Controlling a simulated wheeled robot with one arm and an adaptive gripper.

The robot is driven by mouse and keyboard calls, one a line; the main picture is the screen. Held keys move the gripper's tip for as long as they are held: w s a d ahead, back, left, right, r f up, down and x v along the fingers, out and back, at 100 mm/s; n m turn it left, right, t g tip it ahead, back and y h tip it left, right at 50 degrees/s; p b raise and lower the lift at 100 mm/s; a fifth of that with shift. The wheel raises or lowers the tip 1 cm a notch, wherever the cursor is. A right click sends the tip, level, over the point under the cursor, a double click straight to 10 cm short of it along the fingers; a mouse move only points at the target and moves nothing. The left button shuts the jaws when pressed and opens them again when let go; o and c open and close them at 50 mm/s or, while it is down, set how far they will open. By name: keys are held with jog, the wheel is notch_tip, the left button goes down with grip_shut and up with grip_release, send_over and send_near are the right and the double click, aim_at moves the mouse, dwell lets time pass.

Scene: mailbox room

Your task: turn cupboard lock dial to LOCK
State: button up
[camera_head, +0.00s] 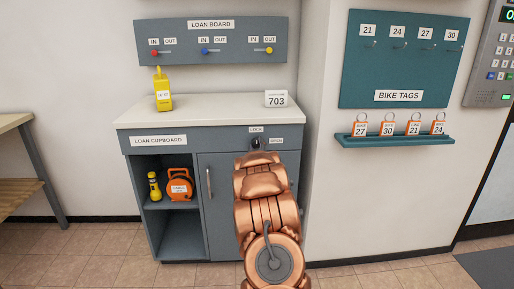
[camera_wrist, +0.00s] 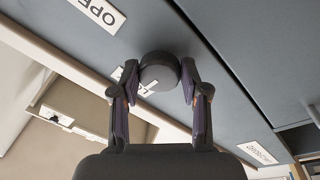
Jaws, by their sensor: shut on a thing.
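The grey loan cupboard (camera_head: 222,140) stands against the wall, with its door shut. Its dial is a round dark knob (camera_wrist: 160,72) on the top front strip, seen in the wrist view. My gripper (camera_wrist: 160,78) has one finger on each side of the dial and is shut on it. In the head view my arm covers most of the dial area. The LOCK label (camera_head: 256,129) is above it and the OPEN label (camera_head: 276,140) is to its right. In the wrist view the LOCK label (camera_wrist: 128,78) is partly hidden behind the dial. I cannot see a pointer on the dial.
A yellow item (camera_head: 163,95) and a 703 card (camera_head: 276,99) stand on the cupboard top. The open shelf holds a yellow torch (camera_head: 154,187) and an orange reel (camera_head: 180,186). A teal tag shelf (camera_head: 395,141) juts out to the right. The floor at left is clear.

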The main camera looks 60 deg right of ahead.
jog(key=shift+w+a, duration=0.1)
jog(key=shift+w, duration=0.05)
jog(key=o, duration=1)
jog(key=shift+c, duration=0.2)
jog(key=shift+o, duration=0.9)
jog(key=shift+s, duration=0.2)
jog(key=v, duration=1.1)
jog(key=shift+a, duration=0.4)
jog(key=shift+f, duration=0.1)
